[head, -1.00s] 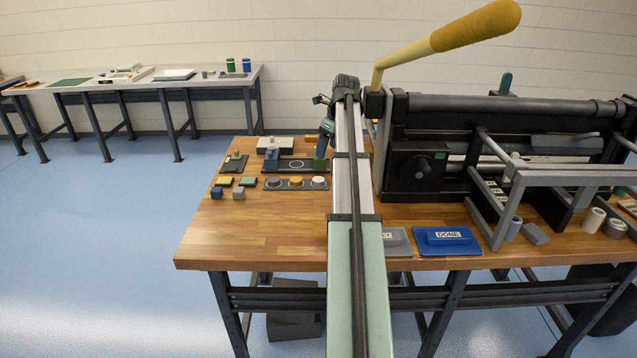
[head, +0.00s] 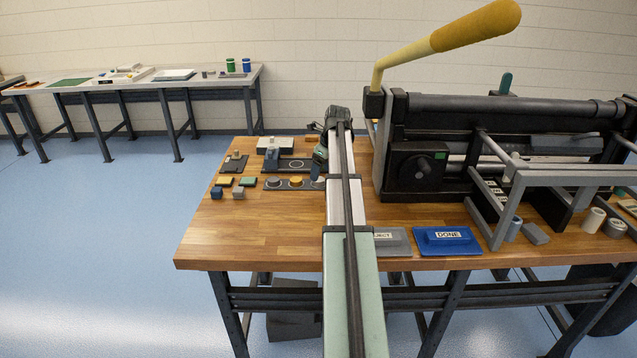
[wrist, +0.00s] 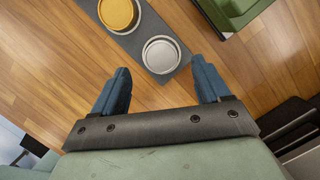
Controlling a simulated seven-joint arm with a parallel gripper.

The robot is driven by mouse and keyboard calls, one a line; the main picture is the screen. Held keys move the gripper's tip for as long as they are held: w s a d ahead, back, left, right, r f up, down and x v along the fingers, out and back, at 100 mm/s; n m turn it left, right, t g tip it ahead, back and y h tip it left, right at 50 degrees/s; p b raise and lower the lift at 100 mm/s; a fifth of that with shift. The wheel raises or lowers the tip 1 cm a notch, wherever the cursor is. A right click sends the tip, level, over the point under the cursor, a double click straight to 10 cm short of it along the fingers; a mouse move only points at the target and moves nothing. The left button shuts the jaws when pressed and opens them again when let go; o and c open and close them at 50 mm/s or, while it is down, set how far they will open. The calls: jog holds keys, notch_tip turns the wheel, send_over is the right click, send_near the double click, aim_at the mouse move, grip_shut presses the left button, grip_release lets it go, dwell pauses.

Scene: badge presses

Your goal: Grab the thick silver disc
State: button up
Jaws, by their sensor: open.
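A dark strip tray (head: 306,187) on the wooden bench holds three round discs in a row. A grey, silver-looking disc (head: 274,183) is at its left end, an orange one (head: 296,182) in the middle. In the wrist view, the pale silver-white disc (wrist: 161,54) sits at the strip's near end, beside the orange disc (wrist: 118,13). My gripper (wrist: 161,70) is open and empty, its blue fingers apart below the pale disc. I cannot tell which disc is thicker.
A green part (wrist: 232,12) stands close by at the upper right of the wrist view. Small blocks (head: 238,193) lie left of the tray. A grey plate (head: 391,247), a blue DONE plate (head: 447,241) and a large black machine (head: 418,165) are to the right. Bare bench lies in front.

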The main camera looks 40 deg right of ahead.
aim_at(320, 179)
jog(key=shift+x, duration=1.9)
jog(key=shift+d, duration=0.1)
jog(key=c, duration=1.2)
